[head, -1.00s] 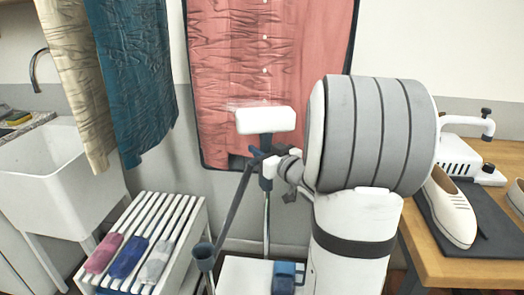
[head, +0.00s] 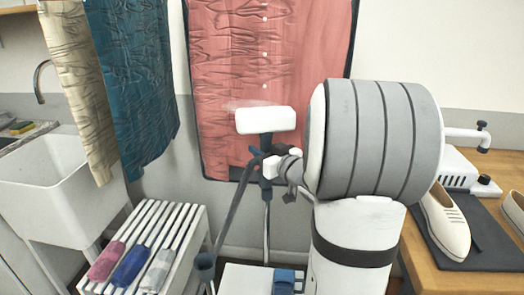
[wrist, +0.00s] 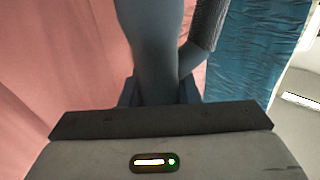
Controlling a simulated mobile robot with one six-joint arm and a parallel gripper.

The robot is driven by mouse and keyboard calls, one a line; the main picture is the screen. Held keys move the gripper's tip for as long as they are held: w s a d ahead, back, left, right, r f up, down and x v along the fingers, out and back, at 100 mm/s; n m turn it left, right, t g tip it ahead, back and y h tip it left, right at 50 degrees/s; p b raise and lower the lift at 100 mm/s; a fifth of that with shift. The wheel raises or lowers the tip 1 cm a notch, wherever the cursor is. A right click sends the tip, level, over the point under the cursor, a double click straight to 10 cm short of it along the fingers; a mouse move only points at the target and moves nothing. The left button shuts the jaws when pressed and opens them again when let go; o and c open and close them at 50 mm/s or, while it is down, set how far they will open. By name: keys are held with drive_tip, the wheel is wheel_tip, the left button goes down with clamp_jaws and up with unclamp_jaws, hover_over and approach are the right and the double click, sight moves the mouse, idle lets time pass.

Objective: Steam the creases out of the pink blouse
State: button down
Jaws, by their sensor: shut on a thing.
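The pink blouse (head: 230,60) hangs against the wall in the head view. Its left side is covered in creases; the right side (head: 312,60) looks smoother. It also fills the left of the wrist view (wrist: 60,60). My gripper (head: 268,164) is shut on the blue handle of the steamer head (head: 265,120), in front of the blouse's lower part. The white head lies level, with a faint wisp of steam at its upper left. In the wrist view the blue-grey handle (wrist: 155,45) stands between the jaws (wrist: 160,93). I cannot tell whether the head touches the cloth.
Creased teal (head: 135,80) and cream (head: 75,80) garments hang left of the blouse. Below are a white sink (head: 60,175) and a slatted rack (head: 160,225) with rolled cloths. A wooden table (head: 490,265) with shoes stands right. A dark hose or pole (head: 232,205) runs below my gripper.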

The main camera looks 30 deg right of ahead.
wheel_tip(320, 180, up, 31)
drive_tip(key=p, duration=2.5)
idle(3.2)
drive_tip(key=shift+r, duration=0.1)
drive_tip(key=s+a, duration=0.3)
drive_tip(key=s, duration=0.2)
drive_tip(key=shift+a, duration=0.2)
